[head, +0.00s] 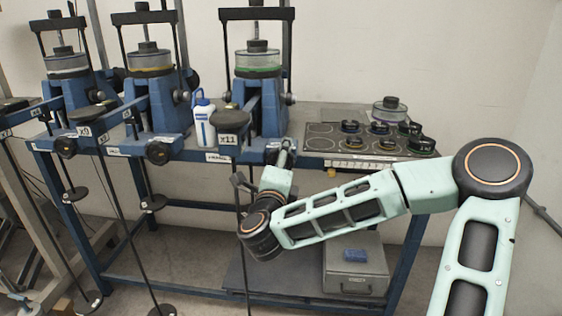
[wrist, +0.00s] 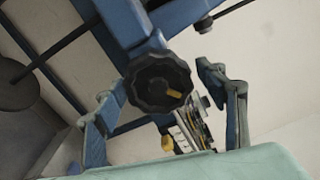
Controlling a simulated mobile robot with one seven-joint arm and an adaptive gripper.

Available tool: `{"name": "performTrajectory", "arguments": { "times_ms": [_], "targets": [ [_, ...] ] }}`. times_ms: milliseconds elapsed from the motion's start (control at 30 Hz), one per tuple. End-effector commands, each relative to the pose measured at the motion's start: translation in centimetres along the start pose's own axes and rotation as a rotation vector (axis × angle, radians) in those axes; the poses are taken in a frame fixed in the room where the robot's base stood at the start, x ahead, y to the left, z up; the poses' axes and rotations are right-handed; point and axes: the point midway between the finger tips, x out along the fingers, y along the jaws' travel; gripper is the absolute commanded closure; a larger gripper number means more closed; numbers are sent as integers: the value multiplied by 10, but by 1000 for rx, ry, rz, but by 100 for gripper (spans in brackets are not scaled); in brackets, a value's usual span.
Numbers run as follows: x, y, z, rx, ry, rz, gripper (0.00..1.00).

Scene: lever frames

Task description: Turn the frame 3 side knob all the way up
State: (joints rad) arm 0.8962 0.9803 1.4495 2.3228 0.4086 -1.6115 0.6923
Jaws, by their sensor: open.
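The third lever frame, a blue stand (head: 262,108) with a clear cylinder on top, is the rightmost of the row in the head view. A black lobed knob (wrist: 158,80) with a yellow mark is in the middle of the wrist view, on the end of a blue part. The mark lies right of and below the knob's centre. My gripper (head: 285,148) is at this frame's front right and largely covers its knob in the head view. In the wrist view my gripper (wrist: 155,86) is open, one finger on each side of the knob, with gaps visible. Contact is not evident.
Two similar frames (head: 150,98) stand to the left, with black knobs (head: 158,152) at the front. A white bottle (head: 203,122) stands beside the third frame. A dark panel (head: 335,143) with several round dishes is to the right. Hanging rods (head: 240,210) drop below the bench's front.

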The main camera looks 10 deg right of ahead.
Motion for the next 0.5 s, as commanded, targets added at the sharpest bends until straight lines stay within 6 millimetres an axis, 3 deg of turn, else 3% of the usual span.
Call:
{"name": "performTrajectory", "arguments": {
  "times_ms": [167,500],
  "targets": [
    [-10,0,2,-3,-6,3,35],
    [-51,0,3,-4,-9,2,35]
  ]
}}
